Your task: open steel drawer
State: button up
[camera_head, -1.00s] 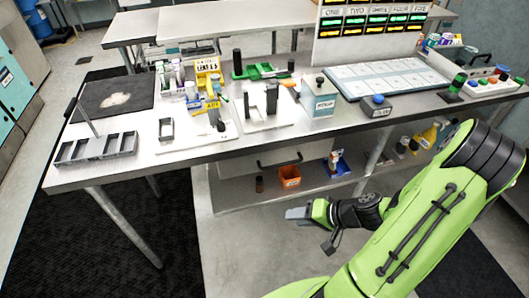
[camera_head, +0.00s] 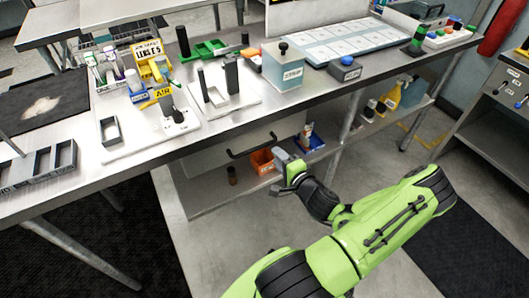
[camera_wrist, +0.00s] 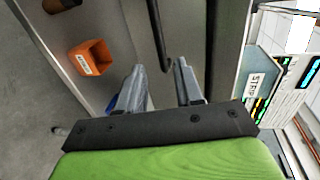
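The steel drawer (camera_head: 215,158) is a grey front under the workbench top, with a dark bar handle (camera_head: 250,146). It looks closed in the head view. In the wrist view the handle (camera_wrist: 160,38) is a dark bar with a hooked end, just beyond my fingertips. My gripper (camera_head: 284,163) is below and to the right of the handle in the head view. In the wrist view my gripper (camera_wrist: 161,75) has its two fingers apart with nothing between the tips. The handle lines up with the gap between the fingers and seems not to be touched.
An orange bin (camera_head: 262,161), a blue bin (camera_head: 310,144) and a brown bottle (camera_head: 232,175) stand on the lower shelf near the gripper. The orange bin also shows in the wrist view (camera_wrist: 91,58). The workbench (camera_head: 205,145) overhangs the drawer. A table leg (camera_head: 348,115) stands to the right.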

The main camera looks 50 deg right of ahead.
aim_at(266, 145)
jog(key=b+x, duration=0.4)
jog(key=x, duration=0.5)
jog(key=shift+r, duration=0.15)
jog(key=shift+s, duration=0.1)
grip_shut()
